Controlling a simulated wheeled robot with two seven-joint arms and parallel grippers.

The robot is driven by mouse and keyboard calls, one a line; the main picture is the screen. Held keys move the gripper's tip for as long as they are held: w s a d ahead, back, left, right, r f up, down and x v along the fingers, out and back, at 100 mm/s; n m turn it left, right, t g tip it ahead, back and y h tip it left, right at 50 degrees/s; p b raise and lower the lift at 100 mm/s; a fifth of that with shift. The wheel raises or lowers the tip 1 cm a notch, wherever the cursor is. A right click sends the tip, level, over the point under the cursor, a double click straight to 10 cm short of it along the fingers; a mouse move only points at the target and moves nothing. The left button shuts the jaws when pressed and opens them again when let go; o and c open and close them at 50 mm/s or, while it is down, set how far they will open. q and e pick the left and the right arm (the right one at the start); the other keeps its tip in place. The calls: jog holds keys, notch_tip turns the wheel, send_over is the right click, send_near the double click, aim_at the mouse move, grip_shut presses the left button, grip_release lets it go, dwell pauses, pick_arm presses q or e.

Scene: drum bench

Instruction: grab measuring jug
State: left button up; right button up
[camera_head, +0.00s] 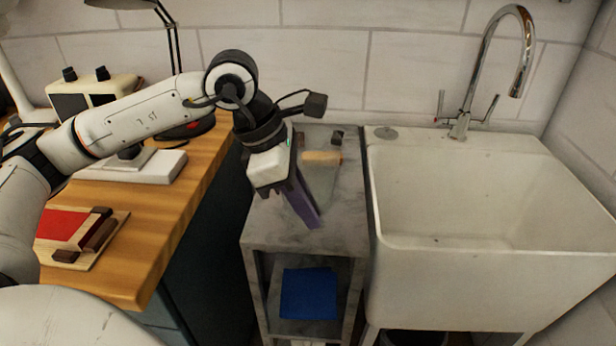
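I cannot clearly make out a measuring jug in the head view. My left gripper (302,208) hangs over the narrow grey stand (345,215), pointing down. A long purplish piece shows at its fingers, and I cannot tell whether it is part of the gripper or a held thing. Whether the fingers are open or shut is not clear. Just right of the gripper, a pale greyish-green item (320,185) with a tan, handle-like part (322,157) sits on the stand top, partly hidden. My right gripper is not in view.
A white sink (480,270) with a chrome tap (465,110) stands right of the stand. A wooden bench (150,225) with a lamp (172,45) and a red-topped board (75,235) is at left. A blue cloth-like item (308,293) lies on the lower shelf.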

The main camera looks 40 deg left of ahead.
pick_arm(q)
grip_shut()
jog(key=shift+r, duration=0.1)
